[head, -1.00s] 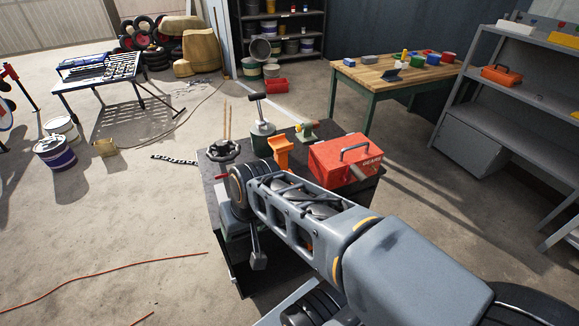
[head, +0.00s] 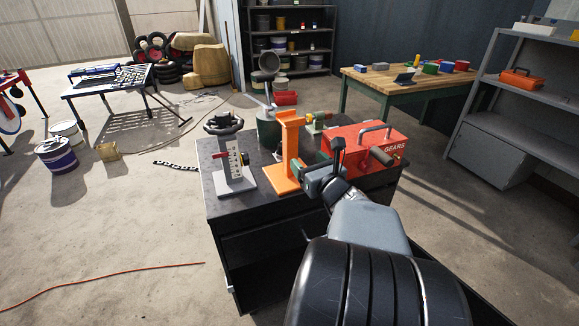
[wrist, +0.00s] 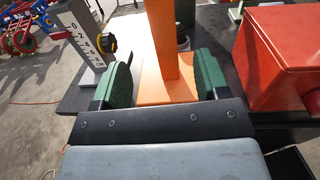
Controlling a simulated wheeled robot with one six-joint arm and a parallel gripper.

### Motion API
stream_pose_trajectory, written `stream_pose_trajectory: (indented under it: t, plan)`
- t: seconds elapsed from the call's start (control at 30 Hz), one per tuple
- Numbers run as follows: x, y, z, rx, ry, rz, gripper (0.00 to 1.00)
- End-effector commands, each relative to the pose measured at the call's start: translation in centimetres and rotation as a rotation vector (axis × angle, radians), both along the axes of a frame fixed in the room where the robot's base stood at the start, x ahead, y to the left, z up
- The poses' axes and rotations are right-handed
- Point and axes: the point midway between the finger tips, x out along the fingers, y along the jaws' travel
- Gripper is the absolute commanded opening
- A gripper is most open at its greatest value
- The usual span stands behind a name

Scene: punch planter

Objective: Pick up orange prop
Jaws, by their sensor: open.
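The orange prop (head: 291,150) is an upright post on a flat base with a forked top. It stands on the black cart top (head: 263,205). In the wrist view the prop (wrist: 163,40) rises just beyond the fingertips, lined up with the gap between them. My gripper (wrist: 163,65) is open, with green pads left and right of the prop's base. In the head view my gripper (head: 316,170) is low, at the prop's right side. The jaws hold nothing, and I cannot tell whether a pad touches the base.
A grey height gauge (head: 233,165) stands left of the prop. A red toolbox (head: 365,147) is close on the right. A green jack (head: 268,130) and a small vise (head: 315,125) are behind. The cart's front-left top is clear.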

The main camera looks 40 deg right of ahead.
Motion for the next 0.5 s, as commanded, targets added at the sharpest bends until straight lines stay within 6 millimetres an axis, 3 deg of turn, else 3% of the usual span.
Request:
stream_pose_trajectory:
  t: [0.5]
  plan:
    - [7.0, -1.7, -0.1, 0.016, -0.011, -0.017, 0.68]
